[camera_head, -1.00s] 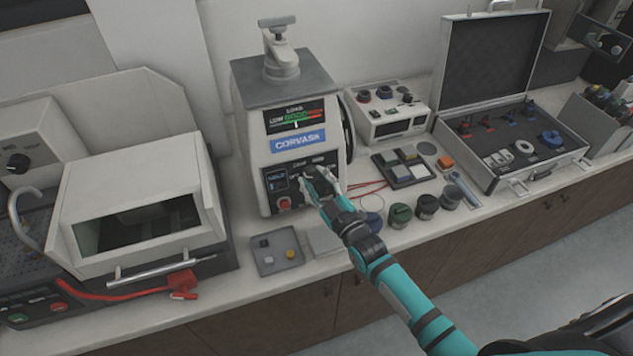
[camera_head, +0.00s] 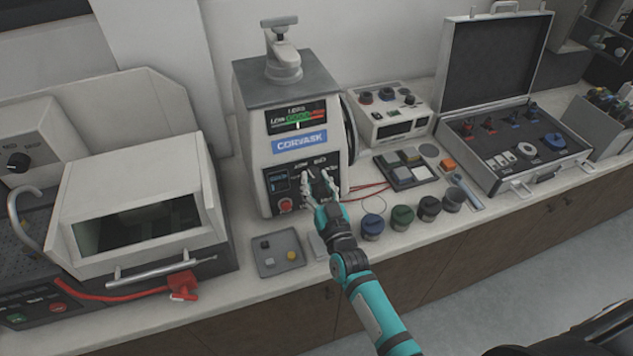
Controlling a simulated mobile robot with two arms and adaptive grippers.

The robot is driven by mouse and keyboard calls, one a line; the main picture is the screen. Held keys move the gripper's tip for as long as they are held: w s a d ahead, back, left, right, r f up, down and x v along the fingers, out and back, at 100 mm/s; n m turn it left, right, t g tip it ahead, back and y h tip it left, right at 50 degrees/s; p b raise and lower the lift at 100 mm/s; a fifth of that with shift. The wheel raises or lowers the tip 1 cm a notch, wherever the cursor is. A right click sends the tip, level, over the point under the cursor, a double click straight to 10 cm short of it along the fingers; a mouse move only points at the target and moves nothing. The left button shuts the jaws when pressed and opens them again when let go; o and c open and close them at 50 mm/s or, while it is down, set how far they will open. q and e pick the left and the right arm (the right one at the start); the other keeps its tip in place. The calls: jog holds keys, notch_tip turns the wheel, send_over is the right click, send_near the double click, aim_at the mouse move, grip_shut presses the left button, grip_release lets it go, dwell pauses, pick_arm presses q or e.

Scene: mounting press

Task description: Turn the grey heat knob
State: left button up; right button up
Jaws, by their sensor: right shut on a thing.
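The mounting press (camera_head: 301,106) stands on the bench with its dark control panel (camera_head: 283,182) facing me. The panel has a small display at its left and a red button (camera_head: 285,205) below it. My right gripper (camera_head: 318,180) is at the right half of the panel, its fingers shut on a small knob there. The fingers hide most of that knob, so I cannot make out its colour. My left gripper is not in view.
A grey tray (camera_head: 277,254) lies in front of the press. Several round jars, such as the blue one (camera_head: 373,226), stand right of my arm. A cutting machine (camera_head: 140,190) is at the left and an open case (camera_head: 515,150) at the right.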

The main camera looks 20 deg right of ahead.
dwell(0.5)
jog(key=o, duration=1.1)
jog(key=shift+o, duration=0.2)
jog(key=s+f, duration=0.1)
jog(key=s, duration=1.1)
jog(key=shift+f, duration=0.35)
